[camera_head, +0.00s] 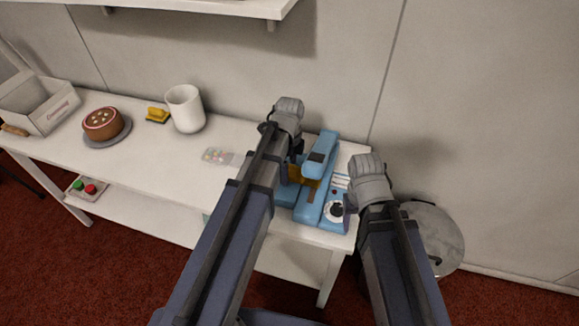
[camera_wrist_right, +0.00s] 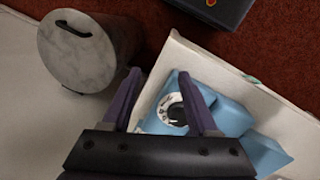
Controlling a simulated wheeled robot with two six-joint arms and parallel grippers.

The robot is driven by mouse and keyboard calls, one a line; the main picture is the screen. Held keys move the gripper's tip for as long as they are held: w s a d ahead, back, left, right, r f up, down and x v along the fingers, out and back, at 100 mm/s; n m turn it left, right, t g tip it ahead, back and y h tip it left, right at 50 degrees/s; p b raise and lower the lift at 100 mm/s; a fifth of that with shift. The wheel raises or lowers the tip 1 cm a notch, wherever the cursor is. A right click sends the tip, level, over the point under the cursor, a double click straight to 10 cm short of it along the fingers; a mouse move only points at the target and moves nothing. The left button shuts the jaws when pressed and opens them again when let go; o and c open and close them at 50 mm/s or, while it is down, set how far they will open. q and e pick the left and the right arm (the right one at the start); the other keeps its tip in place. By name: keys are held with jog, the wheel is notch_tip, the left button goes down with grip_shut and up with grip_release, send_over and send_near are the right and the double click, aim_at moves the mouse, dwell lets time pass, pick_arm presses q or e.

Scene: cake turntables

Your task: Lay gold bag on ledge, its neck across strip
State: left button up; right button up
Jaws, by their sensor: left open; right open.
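A light blue sealer (camera_head: 323,160) with a dial (camera_head: 336,209) stands at the right end of the white table. The gold bag (camera_head: 309,173) shows as a small gold patch at the sealer's ledge, under the raised blue arm. My left arm hides much of it, so I cannot tell how its neck lies on the strip. My left gripper (camera_head: 291,166) is open, close beside the bag. My right gripper (camera_head: 368,188) is to the right of the sealer. In the right wrist view its open, empty fingers (camera_wrist_right: 161,100) frame the dial (camera_wrist_right: 175,110), apart from it.
On the table (camera_head: 150,160) are a white mug (camera_head: 185,109), a yellow object (camera_head: 157,115), a cake (camera_head: 102,123) on a turntable and a box (camera_head: 45,108). A round-lidded bin (camera_head: 432,235) stands right of the table. A shelf (camera_head: 200,6) hangs above.

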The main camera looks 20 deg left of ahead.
pick_arm(q)
jog(key=shift+r, duration=0.15)
pick_arm(e)
jog(key=shift+r, duration=0.15)
pick_arm(q)
notch_tip(320, 180, up, 12)
jog(key=p, duration=1.2)
pick_arm(e)
notch_tip(320, 180, up, 12)
